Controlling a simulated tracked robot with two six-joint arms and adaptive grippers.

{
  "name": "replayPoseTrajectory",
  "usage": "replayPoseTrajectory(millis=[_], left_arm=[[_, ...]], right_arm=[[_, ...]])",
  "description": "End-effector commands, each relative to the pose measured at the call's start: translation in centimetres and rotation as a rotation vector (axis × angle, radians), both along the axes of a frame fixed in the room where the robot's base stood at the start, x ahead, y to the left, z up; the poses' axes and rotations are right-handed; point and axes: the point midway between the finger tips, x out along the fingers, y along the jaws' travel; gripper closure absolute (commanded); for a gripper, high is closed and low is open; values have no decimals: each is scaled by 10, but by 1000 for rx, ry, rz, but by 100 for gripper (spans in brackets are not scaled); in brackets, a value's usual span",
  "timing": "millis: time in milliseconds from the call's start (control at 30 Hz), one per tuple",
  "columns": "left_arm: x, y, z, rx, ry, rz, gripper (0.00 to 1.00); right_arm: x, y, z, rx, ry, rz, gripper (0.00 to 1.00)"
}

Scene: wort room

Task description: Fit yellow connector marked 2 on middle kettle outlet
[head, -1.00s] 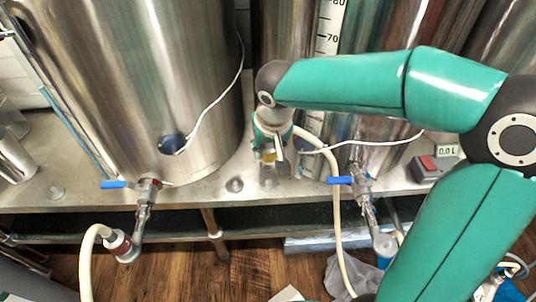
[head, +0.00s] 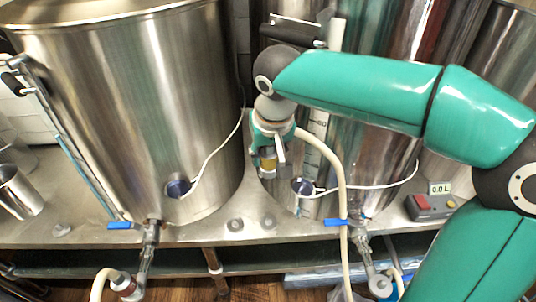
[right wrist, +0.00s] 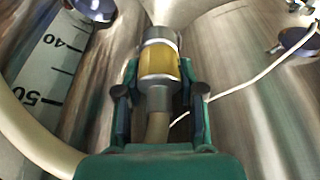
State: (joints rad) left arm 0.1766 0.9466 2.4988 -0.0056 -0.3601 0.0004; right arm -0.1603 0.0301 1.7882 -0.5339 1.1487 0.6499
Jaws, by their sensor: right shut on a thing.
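My right gripper (head: 268,164) is shut on the yellow connector (right wrist: 160,65), which has grey ends. In the right wrist view it sits between the green fingers, with its hose tail behind it; no mark is legible. In the head view the connector (head: 267,165) is held in the air above the bench, before the left side of the middle kettle (head: 375,165). The middle kettle outlet (head: 362,243), with a blue valve handle (head: 340,222), is lower right of the gripper, apart from the connector. My left gripper is not in view.
A cream hose (head: 341,180) loops from the gripper down past the middle valve. White cables cross the kettle fronts. A display box (head: 432,206) stands at the right.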

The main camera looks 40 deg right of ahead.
Motion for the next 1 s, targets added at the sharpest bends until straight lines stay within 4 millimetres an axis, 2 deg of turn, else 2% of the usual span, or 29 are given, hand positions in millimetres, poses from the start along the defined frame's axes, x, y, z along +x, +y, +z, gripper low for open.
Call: replayPoseTrajectory(millis=[233,800,1000], left_arm=[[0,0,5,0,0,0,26],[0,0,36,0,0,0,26],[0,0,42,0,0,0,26]], right_arm=[[0,0,5,1,-1,0,100],[0,0,40,1,-1,0,100],[0,0,46,1,-1,0,100]])
